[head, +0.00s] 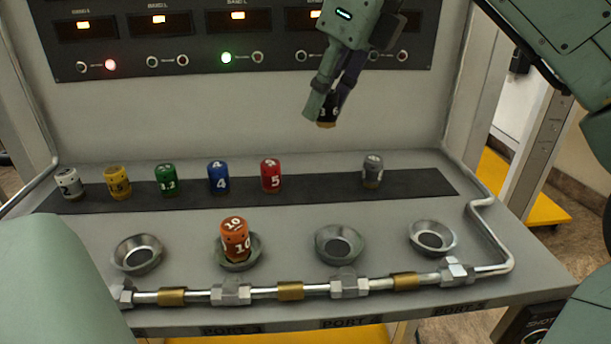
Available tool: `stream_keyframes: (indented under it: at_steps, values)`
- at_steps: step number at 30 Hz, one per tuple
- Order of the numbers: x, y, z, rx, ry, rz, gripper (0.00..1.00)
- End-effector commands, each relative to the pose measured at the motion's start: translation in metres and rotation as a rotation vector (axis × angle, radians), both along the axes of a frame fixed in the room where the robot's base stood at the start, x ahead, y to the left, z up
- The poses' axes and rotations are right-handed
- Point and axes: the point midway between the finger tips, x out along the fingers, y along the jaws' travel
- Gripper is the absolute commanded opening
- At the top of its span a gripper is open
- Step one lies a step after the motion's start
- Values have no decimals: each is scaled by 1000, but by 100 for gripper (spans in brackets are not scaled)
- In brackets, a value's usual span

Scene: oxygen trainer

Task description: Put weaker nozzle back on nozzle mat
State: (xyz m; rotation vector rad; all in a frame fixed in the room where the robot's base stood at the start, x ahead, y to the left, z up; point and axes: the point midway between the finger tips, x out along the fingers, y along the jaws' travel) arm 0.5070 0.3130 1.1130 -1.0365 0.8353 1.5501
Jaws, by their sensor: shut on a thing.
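My gripper (328,112) is shut on a black nozzle (326,119) with a gold-coloured lower rim. It holds the nozzle in the air, above and behind the nozzle mat, between the red and grey nozzles across the picture. The fingers partly hide its label, which may read 6. The nozzle mat (425,184) is a dark strip. From left to right it bears a white nozzle (68,184), yellow (118,182), green (166,180), blue (219,178), red (270,176) and grey (372,171). An orange nozzle (235,240) marked 10 stands in the second cup (240,267) from the left.
The left cup (137,253), third cup (339,245) and right cup (433,238) are empty. A metal pipe (205,297) runs along the front. The mat is bare between red and grey. The display panel (200,45) stands behind; one green light and one red light glow.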

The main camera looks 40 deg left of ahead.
Motion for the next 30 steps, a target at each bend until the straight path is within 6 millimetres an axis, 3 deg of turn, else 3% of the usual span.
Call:
stream_keyframes:
  at_steps: [9,20,30]
  values:
    - [0,-1,-52,0,1,0,0]
    - [0,-1,-94,0,2,1,0]
    - [0,0,-100,1,0,0,0]
